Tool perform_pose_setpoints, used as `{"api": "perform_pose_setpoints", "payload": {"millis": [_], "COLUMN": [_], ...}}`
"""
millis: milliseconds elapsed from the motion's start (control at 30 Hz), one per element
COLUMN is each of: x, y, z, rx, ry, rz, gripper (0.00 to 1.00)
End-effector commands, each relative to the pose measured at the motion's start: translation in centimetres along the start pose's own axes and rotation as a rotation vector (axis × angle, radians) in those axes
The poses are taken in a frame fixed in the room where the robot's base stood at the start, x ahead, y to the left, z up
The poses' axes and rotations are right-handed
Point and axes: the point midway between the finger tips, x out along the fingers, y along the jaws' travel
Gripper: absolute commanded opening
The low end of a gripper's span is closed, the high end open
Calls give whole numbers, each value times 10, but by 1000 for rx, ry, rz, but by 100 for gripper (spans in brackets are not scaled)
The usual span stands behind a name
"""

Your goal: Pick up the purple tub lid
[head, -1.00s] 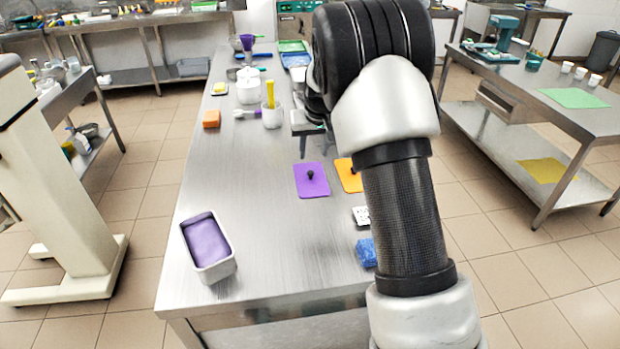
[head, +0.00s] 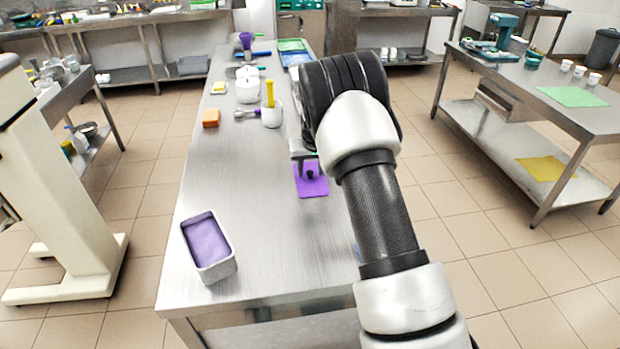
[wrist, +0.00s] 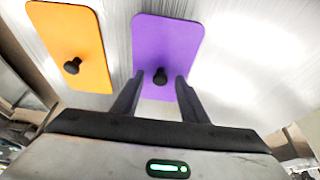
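The purple tub lid (head: 311,186) lies flat on the steel table, a rounded rectangle with a black knob in its middle. It also shows in the wrist view (wrist: 165,38), with its knob (wrist: 160,76) just beyond and between my fingertips. My gripper (wrist: 160,82) is open and empty, with a finger on each side of the knob's line. In the head view my gripper (head: 303,165) is over the lid's far edge, partly hidden by my arm. I cannot tell its exact height above the lid.
An orange lid (wrist: 68,38) with a black knob lies left of the purple one in the wrist view; my arm hides it in the head view. A tub with purple contents (head: 228,268) stands at the table's front left. The table between is clear.

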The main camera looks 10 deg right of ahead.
Motion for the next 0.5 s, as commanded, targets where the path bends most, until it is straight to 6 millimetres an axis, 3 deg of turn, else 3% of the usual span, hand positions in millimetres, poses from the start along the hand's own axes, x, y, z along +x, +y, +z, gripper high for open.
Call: {"api": "perform_pose_setpoints", "payload": {"millis": [67,300,500], "x": [0,-1,-1], "y": [0,0,0], "z": [0,0,0], "rx": [0,0,0], "ry": [0,0,1], "rz": [0,0,0], "gripper": [40,1,0]}}
